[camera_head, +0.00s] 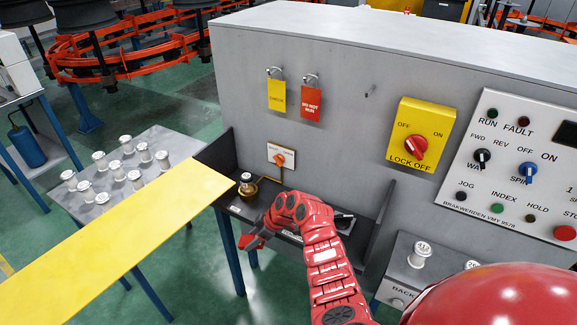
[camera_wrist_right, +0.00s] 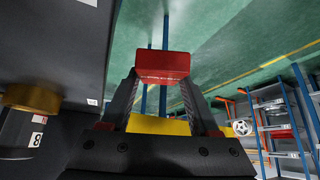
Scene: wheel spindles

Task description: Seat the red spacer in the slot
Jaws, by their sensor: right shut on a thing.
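The red spacer (camera_wrist_right: 162,66) is a small red block with a line of print, held between the fingertips of my right gripper in the right wrist view. In the head view, my right gripper (camera_head: 258,237) is at the front edge of the dark bench (camera_head: 232,203), with the red spacer (camera_head: 250,242) at its tip. The gripper is shut on the spacer, apart from the bench as far as I can see. I cannot make out the slot; my red arm covers part of the bench. My left gripper is not in view.
A metal piece (camera_head: 247,184) stands on the bench, left of my arm. A yellow panel (camera_head: 120,245) reaches in from the left, near a table (camera_head: 150,136) with several metal spools. The grey cabinet (camera_head: 340,90) rises behind, with a lock-off switch (camera_head: 416,147).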

